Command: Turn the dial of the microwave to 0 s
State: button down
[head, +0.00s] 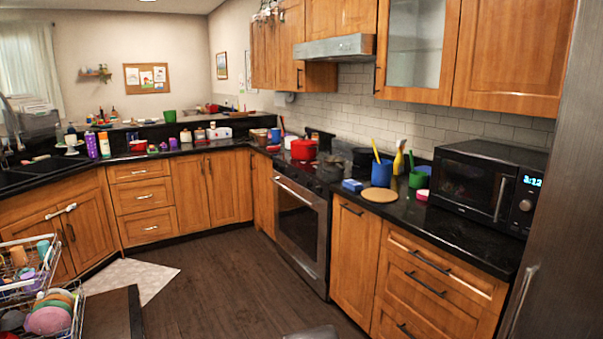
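The black microwave (470,178) stands on the dark counter at the right, its door shut. Its control panel is at the right end of its front. A lit blue display (533,181) shows digits, too small to read surely. Below it is a round dial (525,205); its setting cannot be made out. A vertical handle (501,198) is on the door beside the panel. My gripper is not in view.
A tall grey appliance side (550,200) stands close to the microwave's right. A blue pot (382,173), a green cup (418,179) and a round board (379,195) lie left of it. The floor (225,285) before the oven is clear; dish racks (35,285) stand lower left.

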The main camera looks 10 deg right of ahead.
aim_at(526, 205)
jog(key=z, duration=1.65)
